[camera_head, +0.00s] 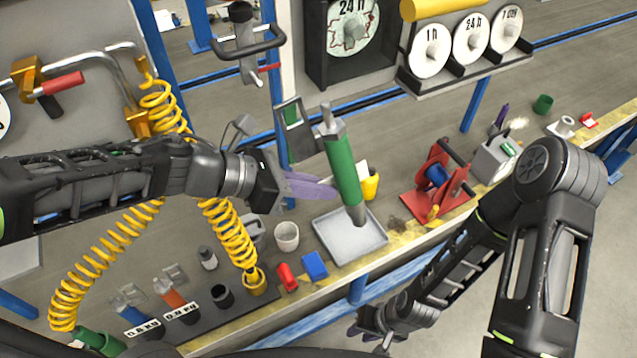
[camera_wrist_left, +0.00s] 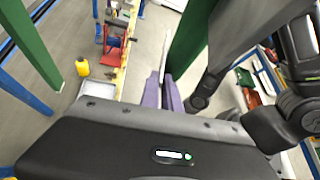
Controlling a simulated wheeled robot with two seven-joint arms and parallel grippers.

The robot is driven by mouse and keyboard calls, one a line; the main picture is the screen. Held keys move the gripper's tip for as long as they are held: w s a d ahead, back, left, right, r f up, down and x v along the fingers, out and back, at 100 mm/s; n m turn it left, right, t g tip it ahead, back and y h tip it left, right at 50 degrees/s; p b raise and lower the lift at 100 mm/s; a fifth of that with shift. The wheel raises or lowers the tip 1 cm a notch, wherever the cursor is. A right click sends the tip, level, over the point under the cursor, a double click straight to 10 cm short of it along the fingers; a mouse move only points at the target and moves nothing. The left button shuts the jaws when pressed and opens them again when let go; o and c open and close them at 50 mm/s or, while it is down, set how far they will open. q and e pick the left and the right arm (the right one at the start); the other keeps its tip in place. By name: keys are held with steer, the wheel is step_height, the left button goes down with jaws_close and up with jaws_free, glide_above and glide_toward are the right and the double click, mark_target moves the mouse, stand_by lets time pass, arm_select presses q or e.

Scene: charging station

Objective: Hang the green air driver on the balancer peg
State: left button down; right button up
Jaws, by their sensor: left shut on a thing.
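The green air driver (camera_head: 343,165) is held upright, slightly tilted, above the grey tray. Its grey nose points down and its thin grey tip points up. My left gripper (camera_head: 318,187) is shut on the driver's green body, its purple fingers reaching it from the left. In the left wrist view the driver's green body (camera_wrist_left: 192,38) is large and close beside the purple fingers (camera_wrist_left: 165,92). A grey fixture with a bar handle and a small red part (camera_head: 244,45) hangs at the upper middle; I cannot tell whether it holds the balancer peg. My right gripper (camera_head: 376,325) is low, off the bench's front edge; its jaws are unclear.
A grey tray (camera_head: 330,242) lies below the driver, with a yellow container (camera_head: 371,184) behind it. A red reel stand (camera_head: 437,186) is to the right. Coiled yellow hoses (camera_head: 228,232), a white cup (camera_head: 287,236) and small blocks crowd the left. Dials stand above.

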arm_select(q)
steer(key=shift+w, duration=0.2)
steer(key=shift+w+a, duration=0.15)
steer(key=shift+w, duration=0.05)
steer(key=w+a+f+b, duration=0.1)
steer(key=w+a+b, duration=0.2)
steer(key=w+a, duration=0.2)
steer(key=shift+w+f+b, duration=0.35)
steer(key=shift+w+b, duration=0.05)
steer(key=shift+w, duration=1)
stand_by(0.8)
